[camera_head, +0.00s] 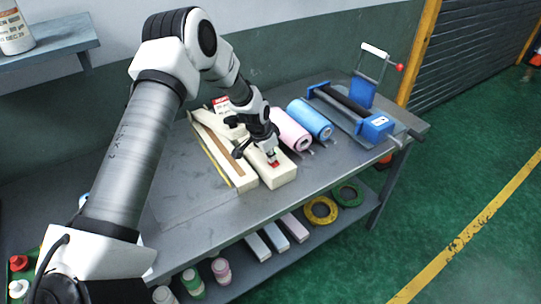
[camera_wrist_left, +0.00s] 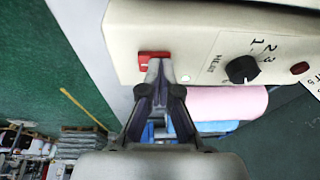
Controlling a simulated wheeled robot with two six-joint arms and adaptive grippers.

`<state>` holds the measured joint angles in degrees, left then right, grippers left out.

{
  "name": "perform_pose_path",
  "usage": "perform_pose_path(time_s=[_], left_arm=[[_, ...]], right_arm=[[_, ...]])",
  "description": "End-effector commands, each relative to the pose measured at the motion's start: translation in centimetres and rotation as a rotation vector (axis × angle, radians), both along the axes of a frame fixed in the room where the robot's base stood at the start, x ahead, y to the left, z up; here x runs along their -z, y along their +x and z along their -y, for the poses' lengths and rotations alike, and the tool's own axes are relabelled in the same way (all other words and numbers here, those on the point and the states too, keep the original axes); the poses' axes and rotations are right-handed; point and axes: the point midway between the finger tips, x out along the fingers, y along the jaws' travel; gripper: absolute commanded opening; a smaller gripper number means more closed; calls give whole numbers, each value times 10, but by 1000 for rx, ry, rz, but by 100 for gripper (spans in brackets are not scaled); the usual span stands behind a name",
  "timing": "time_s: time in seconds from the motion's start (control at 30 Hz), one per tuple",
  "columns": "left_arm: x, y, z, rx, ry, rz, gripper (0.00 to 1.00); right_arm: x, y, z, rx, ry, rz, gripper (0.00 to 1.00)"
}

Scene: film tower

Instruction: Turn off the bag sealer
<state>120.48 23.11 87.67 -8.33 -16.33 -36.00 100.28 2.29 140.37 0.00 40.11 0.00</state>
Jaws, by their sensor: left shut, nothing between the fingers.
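The bag sealer (camera_head: 285,176) is a long cream-coloured machine lying on the grey workbench. In the left wrist view, its cream front panel (camera_wrist_left: 200,38) carries a red rocker switch (camera_wrist_left: 143,62), a black dial (camera_wrist_left: 242,69) with numbers, and a small dark red light (camera_wrist_left: 299,68). My left gripper (camera_head: 273,160) is shut and empty over the near end of the sealer. In the left wrist view, its closed fingertips (camera_wrist_left: 158,66) are at the red switch, overlapping its right side. I cannot tell for certain whether they touch it. My right gripper is not in view.
A pink roll (camera_head: 290,130) and a blue roll (camera_head: 310,119) lie right of the sealer. A blue-and-black roller device (camera_head: 345,100) stands farther right. The bench's left part is clear. The lower shelf holds bottles (camera_head: 221,269), boxes and tape rings (camera_head: 320,210).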

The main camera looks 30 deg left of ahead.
Motion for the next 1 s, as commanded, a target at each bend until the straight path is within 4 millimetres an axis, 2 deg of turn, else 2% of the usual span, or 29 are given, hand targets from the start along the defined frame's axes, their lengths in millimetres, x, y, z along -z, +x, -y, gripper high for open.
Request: perform_pose_path(time_s=[0.23, 0.57, 0.67, 0.87, 0.9, 1.0], left_arm=[[2, -8, 12, 1, -2, -11, 0], [1, -8, 13, 0, -2, -9, 0], [-8, -7, 15, 1, -2, -8, 0], [-52, -5, 27, 3, 0, -6, 0], [-52, -7, 26, 1, -3, -2, 0], [-75, -14, 24, 1, -3, 0, 0]], right_arm=[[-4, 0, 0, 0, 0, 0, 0], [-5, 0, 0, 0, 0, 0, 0], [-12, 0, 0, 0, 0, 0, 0], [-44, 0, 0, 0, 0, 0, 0], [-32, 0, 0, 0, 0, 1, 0], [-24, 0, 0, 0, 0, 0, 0]])
